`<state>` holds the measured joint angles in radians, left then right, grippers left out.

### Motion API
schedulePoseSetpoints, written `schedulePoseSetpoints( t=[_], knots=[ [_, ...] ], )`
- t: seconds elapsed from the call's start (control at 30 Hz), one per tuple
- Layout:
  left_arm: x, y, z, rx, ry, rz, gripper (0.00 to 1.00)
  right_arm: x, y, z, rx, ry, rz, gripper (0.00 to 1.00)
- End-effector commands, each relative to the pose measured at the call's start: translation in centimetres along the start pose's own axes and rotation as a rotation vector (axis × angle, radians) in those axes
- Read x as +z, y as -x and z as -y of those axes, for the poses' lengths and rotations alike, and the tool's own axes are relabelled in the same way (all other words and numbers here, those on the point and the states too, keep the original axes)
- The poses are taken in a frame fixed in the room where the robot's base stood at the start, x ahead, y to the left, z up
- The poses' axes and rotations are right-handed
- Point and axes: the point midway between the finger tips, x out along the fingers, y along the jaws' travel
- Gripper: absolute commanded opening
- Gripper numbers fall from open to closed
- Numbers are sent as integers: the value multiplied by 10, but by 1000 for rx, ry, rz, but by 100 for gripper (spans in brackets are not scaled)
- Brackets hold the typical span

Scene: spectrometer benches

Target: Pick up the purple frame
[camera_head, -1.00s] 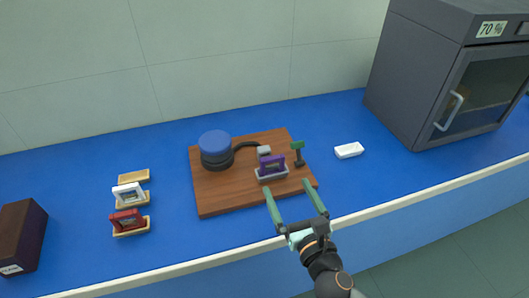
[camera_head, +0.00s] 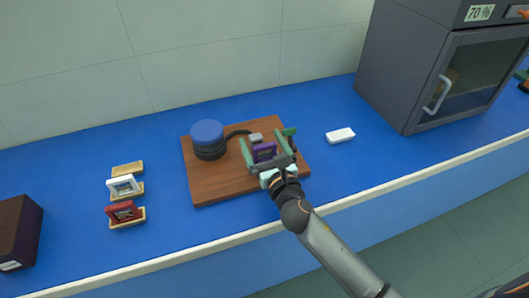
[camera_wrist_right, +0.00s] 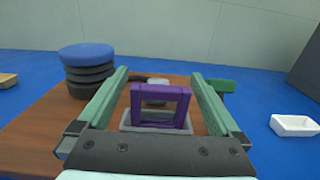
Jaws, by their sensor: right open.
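The purple frame (camera_head: 264,152) stands upright on the wooden board (camera_head: 213,188). In the right wrist view the purple frame (camera_wrist_right: 160,96) sits in a shallow grey holder (camera_wrist_right: 127,125). My right gripper (camera_head: 265,148) is open, with its green fingers on either side of the frame. In the right wrist view the fingers (camera_wrist_right: 160,88) are spread left and right of the frame, with a gap on each side. The gripper body hides the front of the holder in the head view. My left gripper is not in view.
A blue-topped black cylinder (camera_head: 208,139) stands left on the board, and a green-topped post (camera_head: 290,133) close right. White (camera_head: 123,185) and red (camera_head: 123,211) frames stand at left. A dark cabinet (camera_head: 440,70) stands at right.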

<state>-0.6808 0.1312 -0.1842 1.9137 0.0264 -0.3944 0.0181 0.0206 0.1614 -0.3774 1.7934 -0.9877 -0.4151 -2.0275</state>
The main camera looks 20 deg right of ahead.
Motion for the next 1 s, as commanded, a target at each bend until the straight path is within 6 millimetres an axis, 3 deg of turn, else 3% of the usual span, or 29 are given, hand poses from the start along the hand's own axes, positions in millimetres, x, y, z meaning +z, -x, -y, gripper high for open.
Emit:
schedulePoseSetpoints(
  t=[0.13, 0.37, 1.0],
  knots=[
    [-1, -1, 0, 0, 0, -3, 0, 0, -14, 0, 0, 0, 0, 100],
    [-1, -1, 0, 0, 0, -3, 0, 0, -15, 0, 0, 1, 0, 100],
    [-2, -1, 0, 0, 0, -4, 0, -1, -14, 1, 0, 1, -1, 29]
  ],
)
